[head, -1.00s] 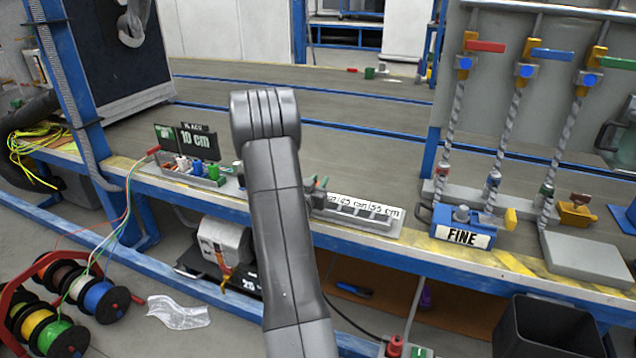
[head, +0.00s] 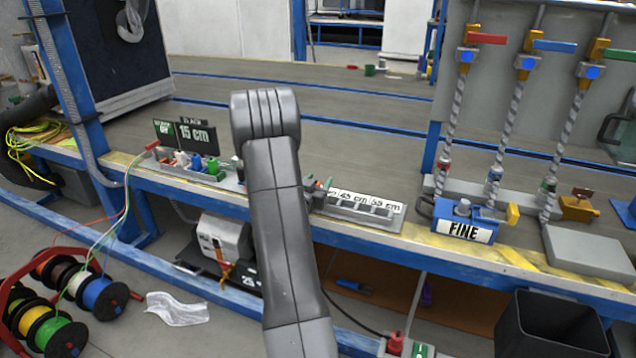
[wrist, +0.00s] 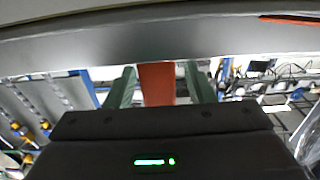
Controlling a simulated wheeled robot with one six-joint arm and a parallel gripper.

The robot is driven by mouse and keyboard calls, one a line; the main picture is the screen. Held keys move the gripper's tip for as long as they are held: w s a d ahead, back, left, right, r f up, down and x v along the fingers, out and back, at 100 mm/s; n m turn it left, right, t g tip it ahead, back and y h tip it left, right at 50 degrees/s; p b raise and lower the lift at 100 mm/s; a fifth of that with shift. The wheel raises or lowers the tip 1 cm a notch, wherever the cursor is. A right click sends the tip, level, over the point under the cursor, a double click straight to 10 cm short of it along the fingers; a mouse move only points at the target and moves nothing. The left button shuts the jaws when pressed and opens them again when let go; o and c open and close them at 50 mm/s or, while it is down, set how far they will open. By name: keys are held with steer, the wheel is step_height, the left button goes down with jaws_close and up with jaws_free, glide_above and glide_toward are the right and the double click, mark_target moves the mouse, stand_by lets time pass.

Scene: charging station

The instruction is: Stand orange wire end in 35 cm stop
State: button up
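The grey stop rack (head: 362,212) lies on the bench's front edge, right of my arm. Its 45 cm and 55 cm labels read; my arm and gripper cover its left part, and no 35 cm label is readable. My gripper (head: 321,184) is at the rack's left end, largely hidden behind my arm. In the wrist view its two green fingers (wrist: 160,84) stand either side of an upright orange-red piece (wrist: 157,84), probably the orange wire end. A narrow light gap shows beside the piece, so the fingers look apart from it. Its foot is hidden.
A tray of coloured connectors (head: 190,168) and a 15 cm sign (head: 196,134) stand left of my arm. Wire spools (head: 62,305) and a black bin (head: 550,325) are below. The bench behind the rack is clear.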

steer(key=p+v, duration=0.2)
steer(key=v, duration=1.2)
steer(key=shift+p, duration=0.35)
steer(key=shift+w, duration=0.15)
steer(key=b+x, duration=0.2)
steer(key=x, duration=1.2)
steer(key=shift+b, duration=0.4)
steer(key=shift+r+p, duration=0.3)
steer(key=shift+p, duration=0.05)
steer(key=shift+s, duration=0.2)
